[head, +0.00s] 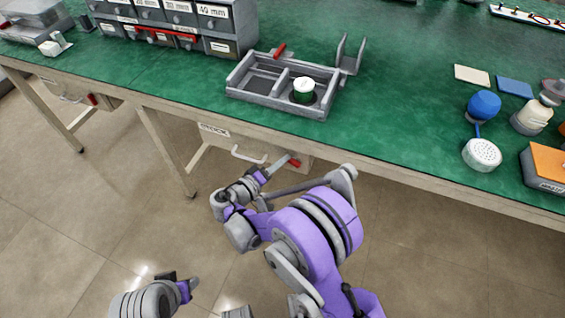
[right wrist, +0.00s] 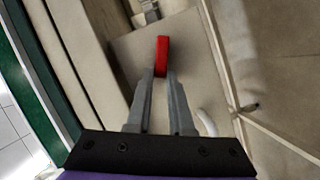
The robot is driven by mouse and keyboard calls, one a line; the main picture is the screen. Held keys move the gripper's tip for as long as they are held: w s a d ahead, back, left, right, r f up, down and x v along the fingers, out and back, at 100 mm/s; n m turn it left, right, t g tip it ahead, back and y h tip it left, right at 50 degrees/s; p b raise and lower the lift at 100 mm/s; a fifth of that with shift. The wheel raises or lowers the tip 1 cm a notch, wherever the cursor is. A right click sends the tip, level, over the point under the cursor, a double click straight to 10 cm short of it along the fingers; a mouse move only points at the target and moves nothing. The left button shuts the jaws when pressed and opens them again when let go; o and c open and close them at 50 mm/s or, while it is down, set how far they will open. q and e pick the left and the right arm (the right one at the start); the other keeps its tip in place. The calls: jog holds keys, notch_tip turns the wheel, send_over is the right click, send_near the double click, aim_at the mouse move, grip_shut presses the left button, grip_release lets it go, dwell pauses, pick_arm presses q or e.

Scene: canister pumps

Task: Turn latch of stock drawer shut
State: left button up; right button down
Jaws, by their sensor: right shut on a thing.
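The stock drawer (head: 222,143) is under the near edge of the green-topped bench, with a label and a pale bar handle (head: 248,155) on its front. The red latch (head: 293,161) is at the right end of the drawer front. In the right wrist view the red latch (right wrist: 162,52) stands upright in the picture between the fingertips. My right gripper (head: 283,163) is shut on the latch; it also shows in the right wrist view (right wrist: 161,78). Part of my left gripper (head: 184,285) shows low at the left, away from the drawer; its opening is unclear.
A grey drawer cabinet (head: 232,25) is behind at the left. A blue pump piece (head: 483,105) and an orange box (head: 546,168) are at the right. The floor is clear.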

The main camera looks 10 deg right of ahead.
jog(key=n+h+b, duration=0.1)
jog(key=n, duration=0.1)
jog(key=f+n+h+b, duration=0.1)
jog(key=n, duration=0.1)
jog(key=shift+w+a+f+b, duration=0.15)
jog(key=shift+f+b, duration=0.05)
jog(key=shift+b, duration=0.1)
jog(key=shift+n+t, duration=0.3)
jog(key=c, duration=0.8)
grip_release()
jog(key=p+v, duration=0.1)
jog(key=v, duration=1)
jog(key=shift+p, duration=0.3)
